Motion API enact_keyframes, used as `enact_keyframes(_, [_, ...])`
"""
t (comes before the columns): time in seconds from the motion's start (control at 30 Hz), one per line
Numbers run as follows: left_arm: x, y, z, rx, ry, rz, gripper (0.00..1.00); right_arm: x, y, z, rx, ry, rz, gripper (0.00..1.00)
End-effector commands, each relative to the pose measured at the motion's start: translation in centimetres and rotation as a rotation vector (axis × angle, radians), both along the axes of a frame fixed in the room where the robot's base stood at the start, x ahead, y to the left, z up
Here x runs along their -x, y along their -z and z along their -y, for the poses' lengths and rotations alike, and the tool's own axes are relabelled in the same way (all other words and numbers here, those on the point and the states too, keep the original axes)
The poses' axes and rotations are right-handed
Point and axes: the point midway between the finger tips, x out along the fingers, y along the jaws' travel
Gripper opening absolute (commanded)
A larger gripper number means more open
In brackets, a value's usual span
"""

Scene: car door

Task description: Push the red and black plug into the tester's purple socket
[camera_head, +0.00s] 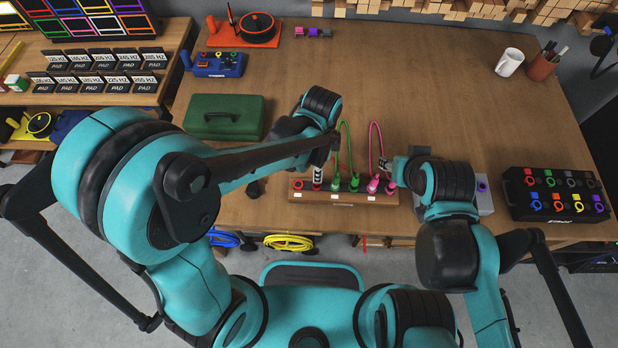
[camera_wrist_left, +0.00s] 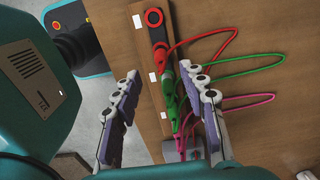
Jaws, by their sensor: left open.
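In the left wrist view a red plug (camera_wrist_left: 166,52) stands at the strip of sockets (camera_wrist_left: 153,40), beside an empty red-ringed socket (camera_wrist_left: 153,17), with a red cable looping right. Any black part of it is not clear. In the head view the red plug is largely hidden by my left gripper (camera_head: 319,174). That gripper is open above the strip; its fingers (camera_wrist_left: 158,72) stand either side of the plugs. The tester is a grey box with a purple socket (camera_head: 482,186), partly behind my right arm. My right gripper (camera_head: 385,165) is near the pink plugs; its jaws are unclear.
Green plugs (camera_head: 354,183) and pink plugs (camera_head: 373,186) with looped cables stand along the strip. A green case (camera_head: 224,117) lies to the left. A black socket box (camera_head: 556,194) stands at the right. The table behind the strip is largely clear.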

Motion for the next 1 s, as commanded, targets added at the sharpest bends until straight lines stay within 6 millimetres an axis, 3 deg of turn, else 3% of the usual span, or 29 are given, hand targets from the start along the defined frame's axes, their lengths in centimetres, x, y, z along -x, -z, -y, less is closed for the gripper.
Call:
enact_keyframes(0.17, [0.0, 0.2, 0.0, 0.0, -0.002, 0.001, 0.42, 0.0, 0.1, 0.0, 0.0, 0.0, 0.0, 0.42])
enact_keyframes(0.4, [-0.1, 2.6, 0.0, 0.001, -0.003, 0.001, 0.42, 0.0, 1.1, 0.0, 0.0, 0.0, 0.0, 0.42])
enact_keyframes(0.77, [-0.1, 3.0, -0.1, 0.0, -0.004, 0.001, 0.42, 0.0, 1.3, 0.0, 0.0, 0.0, 0.0, 0.42])
enact_keyframes(1.0, [-0.2, 6.4, -0.1, 0.001, -0.004, 0.001, 0.42, 0.0, 3.3, 0.0, 0.0, 0.0, 0.0, 0.42])
